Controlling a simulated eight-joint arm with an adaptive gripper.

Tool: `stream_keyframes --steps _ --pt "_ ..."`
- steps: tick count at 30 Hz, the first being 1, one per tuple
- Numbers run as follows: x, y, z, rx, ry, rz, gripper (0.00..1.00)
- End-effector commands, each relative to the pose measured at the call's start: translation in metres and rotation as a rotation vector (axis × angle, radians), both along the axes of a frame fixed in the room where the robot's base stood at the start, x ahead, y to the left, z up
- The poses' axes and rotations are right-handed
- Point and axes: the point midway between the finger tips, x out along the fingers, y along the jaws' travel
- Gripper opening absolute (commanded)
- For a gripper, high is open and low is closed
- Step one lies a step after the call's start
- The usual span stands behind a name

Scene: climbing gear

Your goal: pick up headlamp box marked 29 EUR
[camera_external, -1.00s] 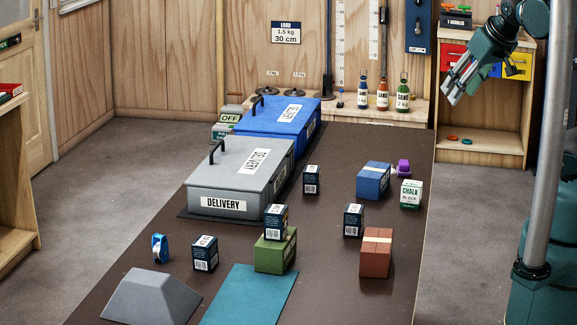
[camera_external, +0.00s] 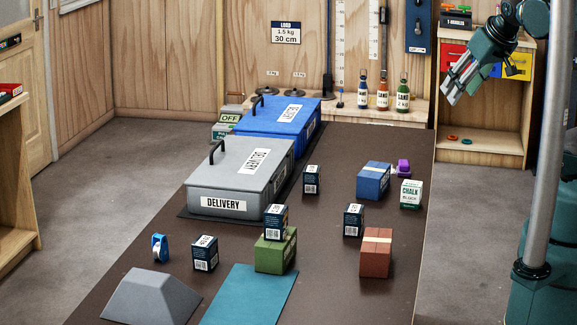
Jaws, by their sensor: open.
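Several small dark navy boxes with white labels stand on the brown table. One box (camera_external: 205,253) is at the front left, one box (camera_external: 275,222) sits on top of a green block (camera_external: 276,252), one box (camera_external: 353,220) is right of centre, and one box (camera_external: 311,180) stands farther back beside the grey delivery case. Their prices are too small to read, so I cannot tell which is marked 29 EUR. My gripper (camera_external: 450,95) is open and empty, high at the upper right, away from all the boxes.
A grey delivery case (camera_external: 225,192) and a blue case (camera_external: 262,122) stand at the left. A blue block (camera_external: 373,181), a chalk box (camera_external: 411,194), a reddish block (camera_external: 376,252), a grey wedge (camera_external: 150,298) and a teal mat (camera_external: 247,298) are also on the table.

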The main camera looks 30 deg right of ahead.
Motion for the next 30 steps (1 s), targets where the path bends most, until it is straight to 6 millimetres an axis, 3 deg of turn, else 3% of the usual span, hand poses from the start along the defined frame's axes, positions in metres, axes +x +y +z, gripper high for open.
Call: stream_keyframes --steps 8,14,30 --pt "0.006 0.005 0.003 -0.011 0.008 0.029 0.45" --pt "0.023 0.019 0.01 -0.043 0.031 0.107 0.45" --pt "0.089 0.088 0.024 -0.171 0.115 0.432 0.45"
